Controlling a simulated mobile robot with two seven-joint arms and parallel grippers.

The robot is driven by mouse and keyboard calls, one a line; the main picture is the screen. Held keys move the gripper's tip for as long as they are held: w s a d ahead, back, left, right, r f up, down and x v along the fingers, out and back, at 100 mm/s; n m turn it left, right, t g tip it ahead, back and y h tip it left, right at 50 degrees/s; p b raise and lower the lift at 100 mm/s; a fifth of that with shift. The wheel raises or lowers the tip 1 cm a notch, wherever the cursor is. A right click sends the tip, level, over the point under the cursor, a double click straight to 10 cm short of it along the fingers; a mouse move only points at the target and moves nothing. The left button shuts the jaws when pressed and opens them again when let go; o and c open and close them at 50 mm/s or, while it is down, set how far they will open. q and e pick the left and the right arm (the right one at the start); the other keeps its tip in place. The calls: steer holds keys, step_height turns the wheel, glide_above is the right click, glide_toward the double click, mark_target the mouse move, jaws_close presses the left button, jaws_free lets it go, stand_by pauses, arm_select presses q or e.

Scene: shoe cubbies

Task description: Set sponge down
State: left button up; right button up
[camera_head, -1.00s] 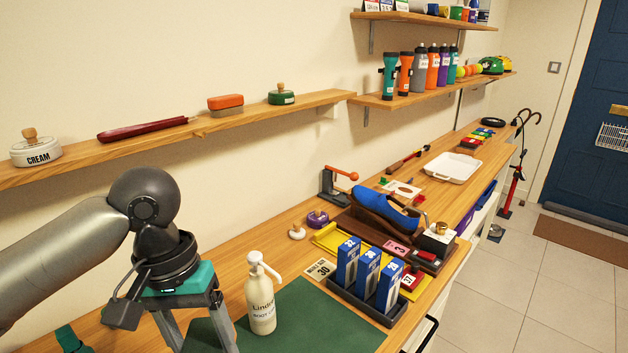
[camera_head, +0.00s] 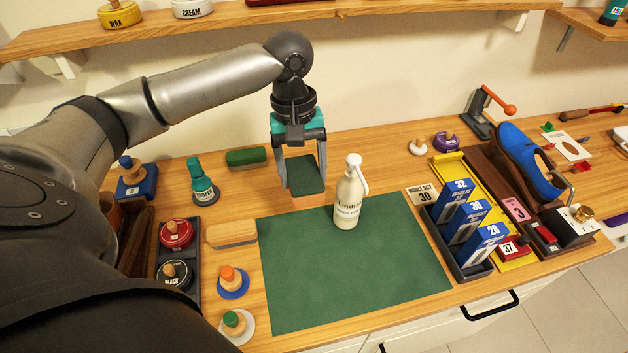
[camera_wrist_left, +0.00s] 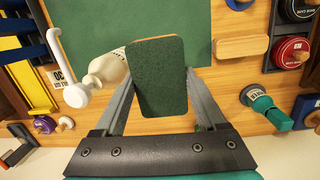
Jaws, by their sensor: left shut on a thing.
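The sponge (camera_head: 304,175) is a flat dark green pad. My left gripper (camera_head: 305,189) is shut on it, its two fingers at the pad's sides, over the back part of the wooden worktop, left of the white bottle. In the left wrist view the sponge (camera_wrist_left: 158,78) lies between the fingers and hides part of the worktop behind it. I cannot tell exactly how far it is above the surface. My right gripper is not in view.
A green mat (camera_head: 350,262) lies in front, largely bare. The white bottle (camera_head: 350,194) stands at its back edge. A green block (camera_head: 246,157) and a wooden block (camera_head: 231,234) lie to the left. Boxes in a dark tray (camera_head: 458,248) stand right. A shelf (camera_head: 232,22) runs above.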

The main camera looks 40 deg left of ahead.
arm_select(q)
step_height(320, 180, down, 8)
steer(key=shift+r+b, duration=0.2)
steer(key=shift+b, duration=0.45)
step_height(320, 180, down, 5)
steer(key=shift+f+b, duration=0.1)
steer(key=shift+b, duration=0.6)
steer(key=shift+f, duration=0.2)
steer(key=o, duration=1.4)
steer(key=shift+f, duration=0.1)
